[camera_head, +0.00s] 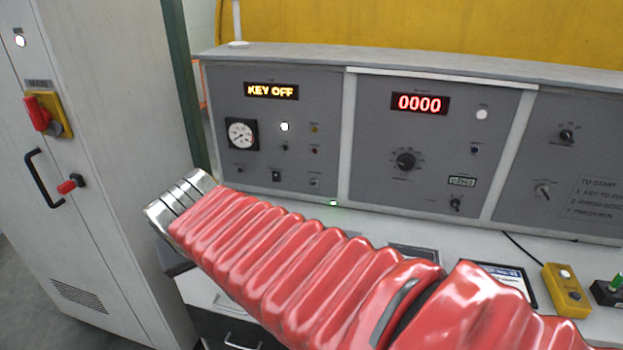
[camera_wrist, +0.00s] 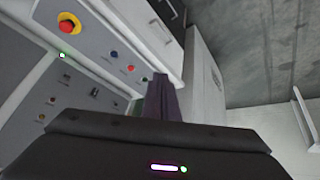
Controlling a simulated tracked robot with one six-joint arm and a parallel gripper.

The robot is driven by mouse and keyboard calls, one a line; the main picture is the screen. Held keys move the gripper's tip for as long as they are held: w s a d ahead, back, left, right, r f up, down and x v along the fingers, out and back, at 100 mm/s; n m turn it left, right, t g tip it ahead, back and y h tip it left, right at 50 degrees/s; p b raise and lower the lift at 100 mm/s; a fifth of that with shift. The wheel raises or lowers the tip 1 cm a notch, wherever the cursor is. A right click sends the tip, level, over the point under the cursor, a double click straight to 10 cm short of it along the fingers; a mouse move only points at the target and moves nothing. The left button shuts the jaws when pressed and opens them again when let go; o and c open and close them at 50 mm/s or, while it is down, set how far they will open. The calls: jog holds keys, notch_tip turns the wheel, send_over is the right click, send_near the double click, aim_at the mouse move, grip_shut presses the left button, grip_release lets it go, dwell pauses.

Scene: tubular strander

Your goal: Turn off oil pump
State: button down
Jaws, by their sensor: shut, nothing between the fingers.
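In the head view, a grey control desk shows a left panel (camera_head: 270,130) with a lit "KEY OFF" display (camera_head: 271,91), a round gauge (camera_head: 241,134), a lit white lamp (camera_head: 284,127) and small switches, one of them a black switch (camera_head: 276,176). Their labels are too small to read, so I cannot tell which control is the oil pump's. My gripper (camera_wrist: 165,98) shows in the wrist view as dark purple fingers, close together and empty, in front of the panel's edge. In the head view my red-sleeved arm crosses in front of the desk; its fingers do not show there.
A middle panel has a red "0000" display (camera_head: 419,104) and a black knob (camera_head: 406,160). A grey cabinet (camera_head: 90,150) with a red-yellow switch (camera_head: 47,115) stands left. A yellow box (camera_head: 566,290) lies on the desk. The wrist view shows a red mushroom button (camera_wrist: 68,24).

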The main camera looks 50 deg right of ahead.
jog(key=w+d+m+h, duration=0.25)
jog(key=w+d, duration=0.25)
jog(key=d, duration=0.6)
jog(key=w+d+m+h, duration=0.2)
jog(key=w+d+m, duration=0.15)
jog(key=d, duration=0.65)
jog(key=m+g+h, duration=0.2)
jog(key=m, duration=0.1)
send_near(313, 184)
jog(key=r, duration=0.3)
jog(key=shift+s+a, duration=0.25)
jog(key=shift+a, duration=0.15)
jog(key=shift+w+x, duration=0.2)
jog(key=shift+x, duration=4.75)
jog(key=shift+a+f, duration=0.1)
